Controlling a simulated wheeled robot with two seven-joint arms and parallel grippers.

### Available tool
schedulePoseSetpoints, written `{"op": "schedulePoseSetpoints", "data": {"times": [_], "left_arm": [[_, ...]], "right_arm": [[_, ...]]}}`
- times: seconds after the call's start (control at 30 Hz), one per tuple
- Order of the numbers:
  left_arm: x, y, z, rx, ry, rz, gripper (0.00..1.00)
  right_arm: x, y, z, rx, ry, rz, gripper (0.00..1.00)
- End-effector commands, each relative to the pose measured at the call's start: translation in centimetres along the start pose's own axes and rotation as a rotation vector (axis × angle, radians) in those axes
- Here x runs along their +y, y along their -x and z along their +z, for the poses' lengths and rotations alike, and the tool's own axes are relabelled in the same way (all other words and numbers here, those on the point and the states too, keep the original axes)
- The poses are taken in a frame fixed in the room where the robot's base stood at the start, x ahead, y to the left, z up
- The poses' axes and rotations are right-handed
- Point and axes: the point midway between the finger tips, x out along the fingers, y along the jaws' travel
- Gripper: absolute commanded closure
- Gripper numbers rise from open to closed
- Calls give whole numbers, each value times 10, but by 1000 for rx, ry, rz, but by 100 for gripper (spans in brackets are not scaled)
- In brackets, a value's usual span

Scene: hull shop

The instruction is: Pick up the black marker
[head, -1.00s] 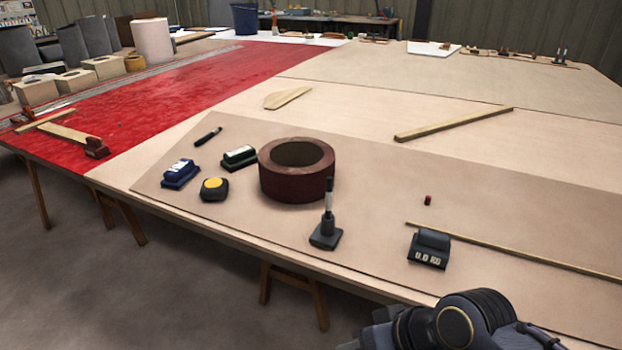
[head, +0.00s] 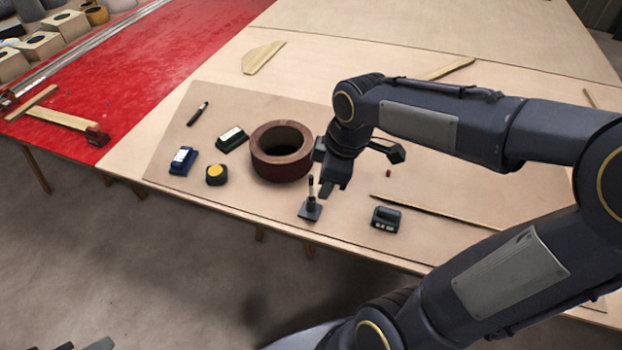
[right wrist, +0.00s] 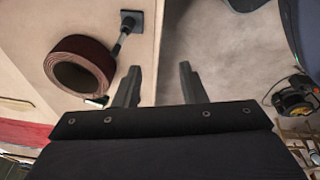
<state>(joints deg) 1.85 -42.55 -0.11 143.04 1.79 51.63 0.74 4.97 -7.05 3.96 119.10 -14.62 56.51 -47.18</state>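A black marker (head: 198,113) lies on the brown board, left of the dark red ring. A second slim dark, pen-like piece stands upright in a small black stand (head: 310,211); the stand also shows in the right wrist view (right wrist: 131,20). My right gripper (head: 333,190) hangs beside this stand, to its right and above the board, well away from the lying marker. In the right wrist view the gripper (right wrist: 158,70) has its fingers apart with nothing between them. I do not see my left gripper.
The dark red ring (head: 281,166) stands between my right gripper and the lying marker. A green-black block (head: 232,139), a blue block (head: 183,160) and a yellow-topped black piece (head: 215,175) lie near that marker. A black display device (head: 386,218) sits right of the stand.

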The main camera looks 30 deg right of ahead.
Motion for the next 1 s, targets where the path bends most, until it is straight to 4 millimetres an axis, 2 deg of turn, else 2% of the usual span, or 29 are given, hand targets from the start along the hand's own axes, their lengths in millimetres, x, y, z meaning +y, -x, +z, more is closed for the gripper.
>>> {"op": "schedulePoseSetpoints", "data": {"times": [0.03,0.2,0.3,0.4,0.77,1.0], "left_arm": [[0,1,0,0,0,0,64],[0,0,0,0,0,0,64],[0,0,0,0,0,0,64],[0,0,0,0,0,0,64],[1,3,-1,0,0,0,64],[3,7,-4,0,0,0,64]], "right_arm": [[16,-11,-6,-39,112,-23,62],[58,-54,-21,-132,502,-97,62],[73,-75,-26,-159,664,-137,62],[81,-87,-28,-173,758,-161,62],[83,-123,-22,-177,796,-173,62],[85,-158,-13,-178,794,-174,62]]}}
